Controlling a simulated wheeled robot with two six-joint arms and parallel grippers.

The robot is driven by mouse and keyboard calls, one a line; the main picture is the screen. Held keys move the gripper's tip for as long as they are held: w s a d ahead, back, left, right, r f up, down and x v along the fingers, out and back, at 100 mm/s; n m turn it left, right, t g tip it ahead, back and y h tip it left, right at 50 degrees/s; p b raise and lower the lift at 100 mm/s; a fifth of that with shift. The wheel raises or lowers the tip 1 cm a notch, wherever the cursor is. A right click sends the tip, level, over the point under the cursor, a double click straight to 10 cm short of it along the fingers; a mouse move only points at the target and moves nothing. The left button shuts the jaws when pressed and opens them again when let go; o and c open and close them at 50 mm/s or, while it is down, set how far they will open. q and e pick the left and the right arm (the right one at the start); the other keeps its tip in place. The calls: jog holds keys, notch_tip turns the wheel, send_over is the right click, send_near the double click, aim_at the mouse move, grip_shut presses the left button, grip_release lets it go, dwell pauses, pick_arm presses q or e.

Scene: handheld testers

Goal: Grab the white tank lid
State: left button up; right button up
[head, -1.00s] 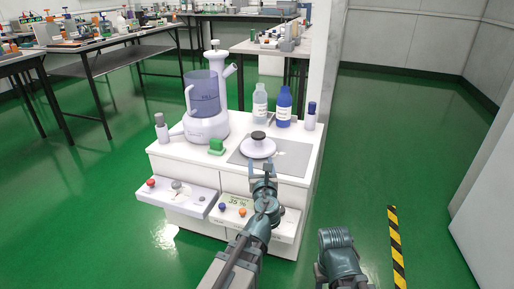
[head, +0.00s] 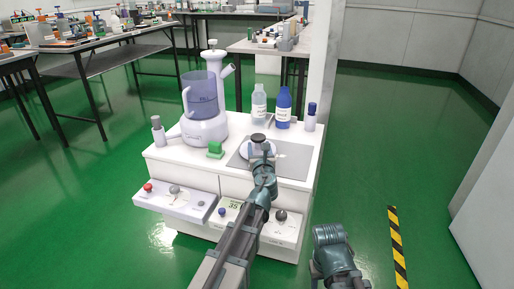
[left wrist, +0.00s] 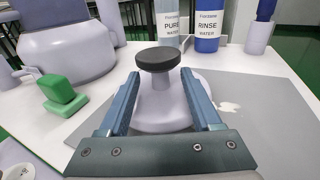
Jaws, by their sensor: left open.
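The white tank lid (left wrist: 160,118) has a black round knob (left wrist: 158,59) on top and rests on a grey mat on the white cabinet. In the head view the lid (head: 246,153) is partly hidden behind my left gripper (head: 261,163). In the left wrist view my left gripper (left wrist: 165,100) is open, with one finger on each side of the lid's neck below the knob. I cannot tell whether the fingers touch it. Part of my right arm shows at the bottom of the head view, but its gripper is not seen.
A tester with a clear blue tank (head: 203,95) stands left of the mat (head: 292,158). A green block (head: 215,150) is beside the lid. A pure water bottle (head: 259,103), a rinse water bottle (head: 283,107) and a blue-capped bottle (head: 310,118) stand behind.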

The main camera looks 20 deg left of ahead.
pick_arm(q)
jog(key=shift+w+a+f, duration=0.1)
jog(key=shift+w+a, duration=0.1)
jog(key=shift+w, duration=0.2)
grip_shut()
jog(key=shift+r, duration=0.25)
